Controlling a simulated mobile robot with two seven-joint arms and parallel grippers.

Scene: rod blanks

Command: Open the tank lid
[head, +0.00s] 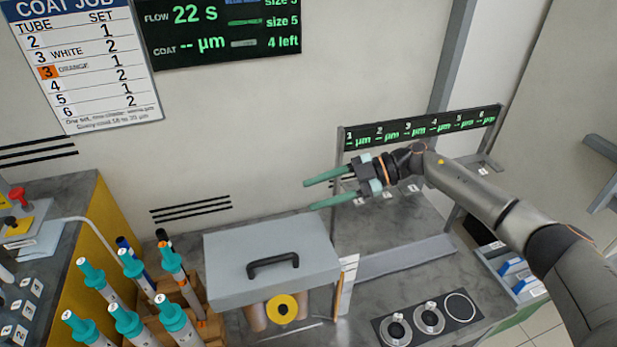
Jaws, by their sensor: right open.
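The tank lid (235,257) is a flat grey cover with a black bar handle (273,264) on its top. It lies flat over the tank, whose front shows a yellow ring (283,308) below the lid's edge. My right gripper (309,195) comes in from the right with its two green fingers apart and nothing between them. It is above and behind the lid's right rear corner in the picture, apart from the handle. My left gripper is not in view.
Several teal-capped tubes (130,262) stand left of the tank. Right of it are a numbered display rack (425,127), a grey strip (408,257) and a black panel with round dials (428,319). A job chart (88,70) and a dark screen (220,30) hang on the wall.

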